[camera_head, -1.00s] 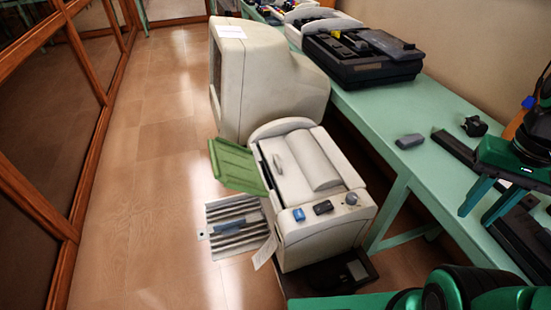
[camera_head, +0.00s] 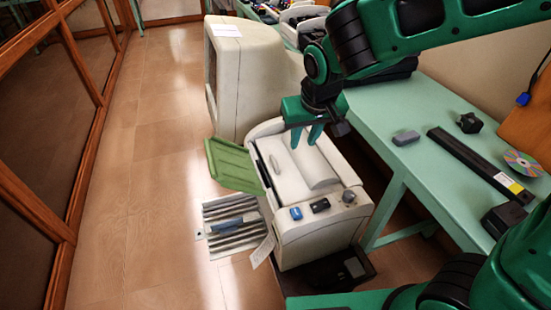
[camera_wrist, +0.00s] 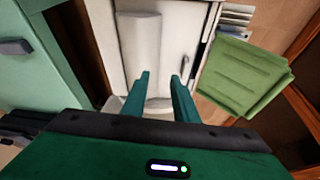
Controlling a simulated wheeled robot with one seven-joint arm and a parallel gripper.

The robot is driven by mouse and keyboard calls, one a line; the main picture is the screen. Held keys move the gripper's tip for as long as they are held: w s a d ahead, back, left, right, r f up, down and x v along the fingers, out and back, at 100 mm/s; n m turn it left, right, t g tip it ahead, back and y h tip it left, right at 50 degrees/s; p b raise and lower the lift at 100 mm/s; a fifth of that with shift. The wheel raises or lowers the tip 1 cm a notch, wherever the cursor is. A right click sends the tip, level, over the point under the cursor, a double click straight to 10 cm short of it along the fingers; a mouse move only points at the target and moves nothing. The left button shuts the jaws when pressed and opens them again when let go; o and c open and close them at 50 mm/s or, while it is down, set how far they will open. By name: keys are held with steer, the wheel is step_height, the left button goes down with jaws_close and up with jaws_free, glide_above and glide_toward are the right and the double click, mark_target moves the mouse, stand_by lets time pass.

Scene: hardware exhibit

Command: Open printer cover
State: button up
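The printer (camera_head: 322,236) is a cream box standing low beside the green table. Its cover (camera_head: 290,170) is the pale top panel with a rounded raised bar (camera_head: 318,168) along it; the cover looks closed. A slim handle-like part shows on the cover in the wrist view (camera_wrist: 205,63). My gripper (camera_head: 305,143) points down over the back part of the cover. In the wrist view its two green fingers (camera_wrist: 161,82) are apart with nothing between them. I cannot tell whether the fingertips touch the cover.
A green tray (camera_head: 233,165) sticks out at the printer's left, above a striped grey panel (camera_head: 231,226) low down. A large cream monitor (camera_head: 240,75) stands behind. The green table (camera_head: 395,112) bounds the right. Floor at left is clear.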

steer(key=n, duration=0.1)
glide_toward(274, 160)
steer(key=shift+y, duration=0.3)
steer(key=x, duration=0.8)
steer(key=shift+d+f, duration=0.25)
steer(key=shift+f, duration=0.2)
jaws_close()
steer(key=shift+d, duration=0.1)
stand_by(0.6)
